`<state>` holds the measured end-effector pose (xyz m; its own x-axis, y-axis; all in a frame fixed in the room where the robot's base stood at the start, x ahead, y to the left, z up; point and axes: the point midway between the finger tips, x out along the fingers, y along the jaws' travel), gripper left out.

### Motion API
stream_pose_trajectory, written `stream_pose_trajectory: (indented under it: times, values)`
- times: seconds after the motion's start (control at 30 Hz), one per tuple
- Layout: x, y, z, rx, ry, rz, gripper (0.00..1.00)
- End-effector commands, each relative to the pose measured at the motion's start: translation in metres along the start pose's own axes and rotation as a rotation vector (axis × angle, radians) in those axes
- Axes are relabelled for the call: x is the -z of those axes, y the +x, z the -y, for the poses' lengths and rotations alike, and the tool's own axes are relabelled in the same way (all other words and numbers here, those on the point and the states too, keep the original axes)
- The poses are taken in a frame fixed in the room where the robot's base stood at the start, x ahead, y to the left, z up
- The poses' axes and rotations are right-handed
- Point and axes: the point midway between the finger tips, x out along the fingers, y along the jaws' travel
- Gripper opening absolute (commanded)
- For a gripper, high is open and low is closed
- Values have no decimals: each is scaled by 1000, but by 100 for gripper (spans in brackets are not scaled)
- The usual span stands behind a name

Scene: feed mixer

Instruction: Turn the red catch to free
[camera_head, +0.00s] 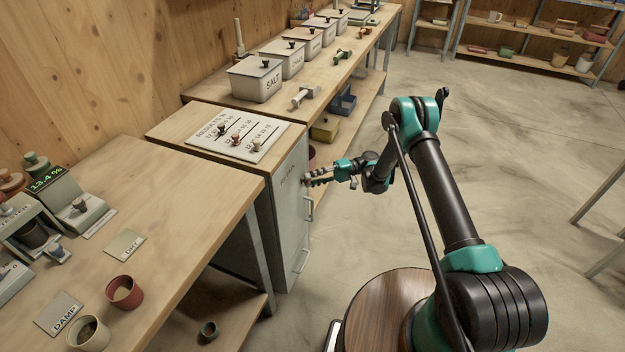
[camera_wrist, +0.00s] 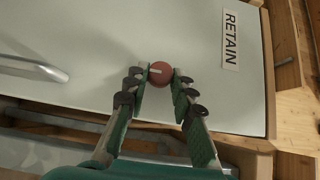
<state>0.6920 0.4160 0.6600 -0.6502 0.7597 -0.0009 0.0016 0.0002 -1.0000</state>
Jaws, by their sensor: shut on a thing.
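The red catch (camera_wrist: 160,74) is a round red knob with a pale pointer line, on the pale grey door (camera_wrist: 110,45) marked RETAIN. In the wrist view the pointer lies to the left, away from the RETAIN label (camera_wrist: 231,40). My gripper (camera_wrist: 160,80) has its two fingers around the knob, one on each side, shut on it. In the head view my gripper (camera_head: 308,181) reaches the upper part of the cabinet door (camera_head: 291,215) from the right. The catch is too small there to make out clearly.
A metal bar handle (camera_wrist: 33,68) stands out from the door, left of the catch in the wrist view. A board with pegs (camera_head: 237,137) lies on the cabinet top. A workbench with a SALT bin (camera_head: 256,80) stands behind. Open floor lies to the right.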

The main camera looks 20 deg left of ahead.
Motion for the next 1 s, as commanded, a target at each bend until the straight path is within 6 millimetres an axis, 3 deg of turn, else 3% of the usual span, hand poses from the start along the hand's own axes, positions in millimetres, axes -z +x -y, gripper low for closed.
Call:
stream_pose_trajectory:
  times: [0.5, 0.53, 0.67, 1.0]
  values:
    - [1, 0, 0, 11, 13, -3, 0]
    - [1, 0, 0, 11, 12, -3, 28]
    - [1, 0, 0, 11, 12, -2, 44]
    - [0, -1, 0, 11, 12, -2, 45]
